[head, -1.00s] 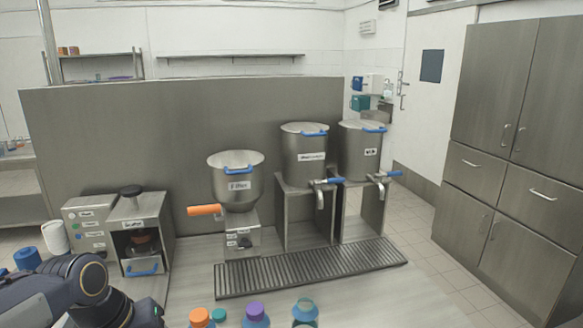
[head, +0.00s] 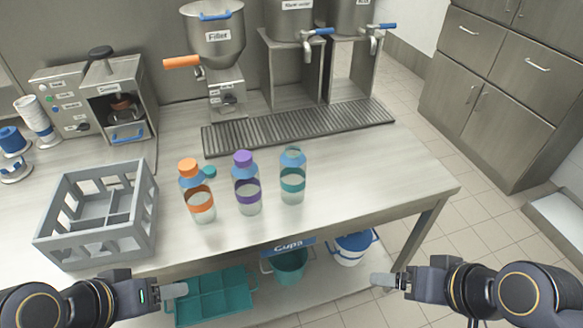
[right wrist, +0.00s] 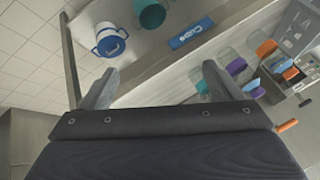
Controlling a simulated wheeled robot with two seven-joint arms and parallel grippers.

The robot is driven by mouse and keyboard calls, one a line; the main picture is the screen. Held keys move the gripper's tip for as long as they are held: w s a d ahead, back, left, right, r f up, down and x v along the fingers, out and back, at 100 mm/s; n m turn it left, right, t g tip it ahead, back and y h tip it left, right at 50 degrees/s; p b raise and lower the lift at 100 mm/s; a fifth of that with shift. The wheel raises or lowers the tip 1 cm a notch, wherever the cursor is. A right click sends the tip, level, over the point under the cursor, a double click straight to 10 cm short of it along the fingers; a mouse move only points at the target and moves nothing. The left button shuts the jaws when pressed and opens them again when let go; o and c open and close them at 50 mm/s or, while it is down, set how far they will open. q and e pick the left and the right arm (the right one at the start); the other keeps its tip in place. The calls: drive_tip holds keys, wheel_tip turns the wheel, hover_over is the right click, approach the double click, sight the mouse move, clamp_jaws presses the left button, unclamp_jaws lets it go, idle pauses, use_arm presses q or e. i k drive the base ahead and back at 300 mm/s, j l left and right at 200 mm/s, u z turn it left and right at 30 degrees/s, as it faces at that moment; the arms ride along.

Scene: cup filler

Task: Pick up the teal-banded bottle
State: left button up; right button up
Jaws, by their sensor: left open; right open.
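The teal-banded bottle (head: 292,178) stands upright on the counter, rightmost of three bottles, with no cap on its blue neck. A teal cap (head: 209,172) lies beside the orange-capped bottle. My right gripper (head: 385,281) is open and empty in front of the counter, to the right of the bottle and nearer me. My left gripper (head: 178,289) is in front of the counter below the grey crate, open and empty.
The purple-banded bottle (head: 246,184) stands close to the left, then the orange-banded bottle (head: 198,192). A grey crate (head: 62,243) stands at the left. A drip grate (head: 298,126) lies behind. The counter right of the teal-banded bottle is clear. Bins sit on the lower shelf.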

sight(293, 162)
drive_tip(key=i+l+u, duration=0.2)
drive_tip(key=u, duration=0.15)
drive_tip(key=i+l+u, duration=0.1)
drive_tip(key=l+u, duration=0.25)
drive_tip(key=i+l+u, duration=0.15)
drive_tip(key=l+u, duration=0.15)
